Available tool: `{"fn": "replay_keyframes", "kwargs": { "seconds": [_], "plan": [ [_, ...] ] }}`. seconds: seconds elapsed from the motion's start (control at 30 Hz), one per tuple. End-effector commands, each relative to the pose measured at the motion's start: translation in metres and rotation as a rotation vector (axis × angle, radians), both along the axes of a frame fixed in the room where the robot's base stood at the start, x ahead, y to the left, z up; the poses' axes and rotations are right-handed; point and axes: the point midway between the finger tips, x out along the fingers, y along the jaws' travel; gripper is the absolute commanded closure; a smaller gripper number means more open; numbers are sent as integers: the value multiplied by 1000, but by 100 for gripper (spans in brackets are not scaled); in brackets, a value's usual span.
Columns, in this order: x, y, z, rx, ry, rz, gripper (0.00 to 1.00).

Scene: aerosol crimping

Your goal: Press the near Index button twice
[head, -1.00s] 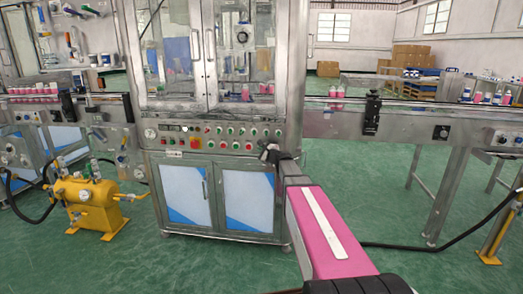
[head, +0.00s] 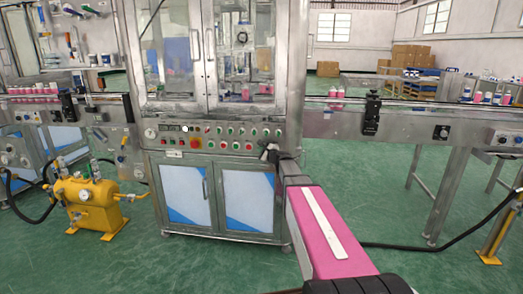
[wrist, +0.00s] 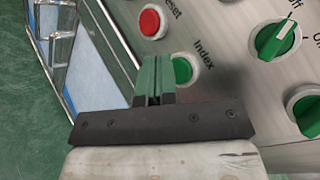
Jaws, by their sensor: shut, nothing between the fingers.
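The green Index button (wrist: 183,69) shows in the wrist view on the steel control panel, its "Index" label beside it. My gripper (wrist: 153,62) is shut and empty, its green fingers together. The fingertips lie just left of the button in the wrist view and overlap its edge. I cannot tell whether they touch it. In the head view my gripper (head: 266,150) is at the right end of the machine's control panel (head: 215,133) and hides part of it.
A red Reset button (wrist: 150,21) sits above the Index button in the wrist view. Green selector knobs (wrist: 274,39) are to the right. A conveyor (head: 420,122) runs right of the glazed cabinet. A yellow tank unit (head: 88,203) stands at the left on green floor.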

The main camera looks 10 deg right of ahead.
Motion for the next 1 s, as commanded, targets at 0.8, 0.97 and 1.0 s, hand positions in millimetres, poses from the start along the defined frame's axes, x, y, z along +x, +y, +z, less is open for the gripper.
{"fn": "replay_keyframes", "kwargs": {
  "seconds": [0.8,0.97,1.0],
  "plan": [
    [9,-3,0,0,0,0,100],
    [11,-4,0,0,0,0,100],
    [11,-4,0,0,0,0,100]
  ]
}}
